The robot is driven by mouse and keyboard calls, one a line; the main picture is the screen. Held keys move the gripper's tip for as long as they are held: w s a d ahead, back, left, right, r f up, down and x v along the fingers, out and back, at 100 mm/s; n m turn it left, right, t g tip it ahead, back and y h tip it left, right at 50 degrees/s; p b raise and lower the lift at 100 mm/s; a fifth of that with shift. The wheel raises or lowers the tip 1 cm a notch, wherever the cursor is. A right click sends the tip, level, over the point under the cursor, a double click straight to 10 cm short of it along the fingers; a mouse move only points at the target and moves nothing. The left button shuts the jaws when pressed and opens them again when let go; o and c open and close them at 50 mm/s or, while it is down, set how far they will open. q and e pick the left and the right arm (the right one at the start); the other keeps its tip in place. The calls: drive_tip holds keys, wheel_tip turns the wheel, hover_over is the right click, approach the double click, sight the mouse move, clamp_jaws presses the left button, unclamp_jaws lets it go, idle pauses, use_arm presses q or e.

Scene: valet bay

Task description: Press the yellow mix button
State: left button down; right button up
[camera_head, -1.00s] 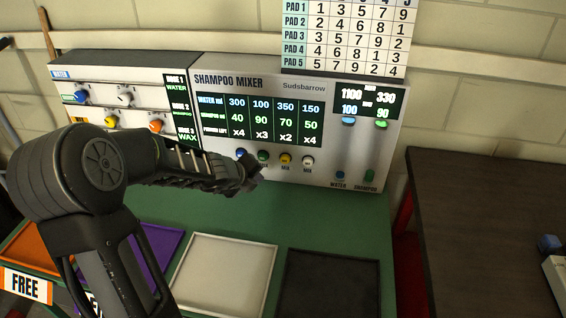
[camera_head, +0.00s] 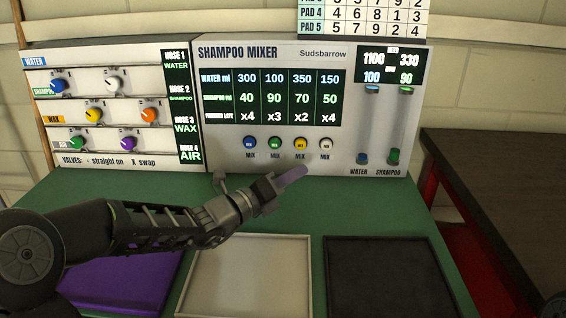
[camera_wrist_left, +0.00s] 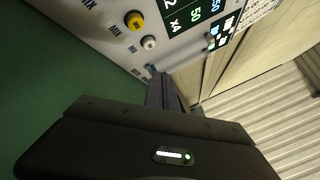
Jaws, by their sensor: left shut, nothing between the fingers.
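The yellow mix button (camera_head: 300,143) is on the lower front of the white shampoo mixer (camera_head: 385,140), third in a row. The blue (camera_head: 249,142), green (camera_head: 275,142) and white (camera_head: 326,143) mix buttons share that row. My left gripper (camera_head: 296,176) is shut and empty, its tip in front of and below the yellow button in the head view, with a visible gap in the picture. In the left wrist view the yellow button (camera_wrist_left: 135,20) and white button (camera_wrist_left: 148,42) show beyond the shut fingers (camera_wrist_left: 160,92). My right gripper is out of view.
A valve panel (camera_head: 110,105) with coloured knobs stands left of the mixer. Purple (camera_head: 125,280), pale (camera_head: 245,240) and black (camera_head: 385,240) trays lie on the green bench (camera_head: 345,195). A dark table (camera_head: 500,180) stands at right.

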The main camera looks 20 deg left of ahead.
sight(301, 144)
use_arm(q)
drive_tip(key=shift+d+r, duration=0.1)
drive_tip(key=shift+w, duration=0.1)
idle(0.3)
drive_tip(key=w+a+p, duration=0.2)
drive_tip(key=w, duration=0.6)
drive_tip(key=shift+w, duration=0.15)
drive_tip(key=shift+a, duration=0.1)
idle(1.9)
drive_tip(key=shift+w+a+p, duration=0.1)
drive_tip(key=shift+w+p, duration=0.3)
drive_tip(key=shift+p, duration=0.1)
